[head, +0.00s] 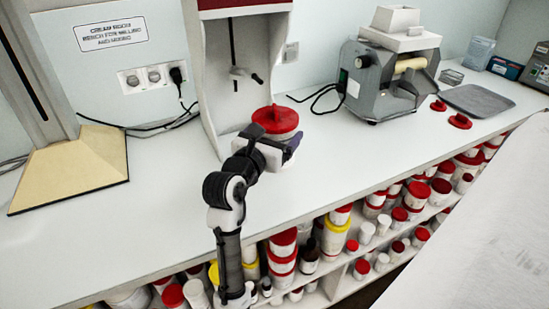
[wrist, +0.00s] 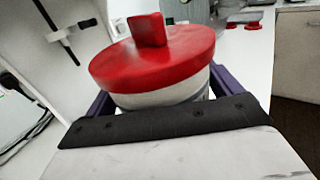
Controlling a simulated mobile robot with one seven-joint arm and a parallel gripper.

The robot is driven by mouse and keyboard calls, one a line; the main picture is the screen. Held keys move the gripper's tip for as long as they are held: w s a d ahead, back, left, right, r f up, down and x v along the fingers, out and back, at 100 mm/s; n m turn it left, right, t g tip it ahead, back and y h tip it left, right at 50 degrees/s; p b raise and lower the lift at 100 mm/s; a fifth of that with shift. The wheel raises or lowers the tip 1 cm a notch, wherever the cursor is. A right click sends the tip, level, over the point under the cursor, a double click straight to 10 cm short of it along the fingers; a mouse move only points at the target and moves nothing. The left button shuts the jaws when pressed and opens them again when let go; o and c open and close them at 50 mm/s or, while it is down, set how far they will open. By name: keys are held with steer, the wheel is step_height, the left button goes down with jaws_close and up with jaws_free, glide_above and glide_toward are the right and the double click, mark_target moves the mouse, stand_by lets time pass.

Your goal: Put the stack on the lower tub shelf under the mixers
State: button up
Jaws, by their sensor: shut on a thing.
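The stack (head: 276,119) is a white tub under a wide red lid, with a red block-shaped piece on top. It is upright in front of the tall mixer stand. My gripper (head: 277,150) is shut on it. In the wrist view the stack (wrist: 158,62) fills the middle, with a purple finger on each side of the white body. The tub's bottom is hidden, so I cannot tell whether it touches the bench. The tub shelves (head: 340,297) lie below the bench front, crowded with red-, yellow- and white-lidded tubs; my arm covers part of them.
The white bench top (head: 350,160) is mostly clear in front. The tall mixer stand (head: 210,70) is right behind the stack. A grey roller mill (head: 385,85), loose red lids (head: 460,121) and a grey tray (head: 478,100) are to the right. A beige-based stand (head: 75,165) is left.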

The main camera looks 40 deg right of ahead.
step_height(320, 180, down, 7)
steer(key=shift+f, duration=0.2)
steer(key=shift+f, duration=0.1)
steer(key=o, duration=0.7)
steer(key=b+v, duration=0.2)
steer(key=v, duration=1)
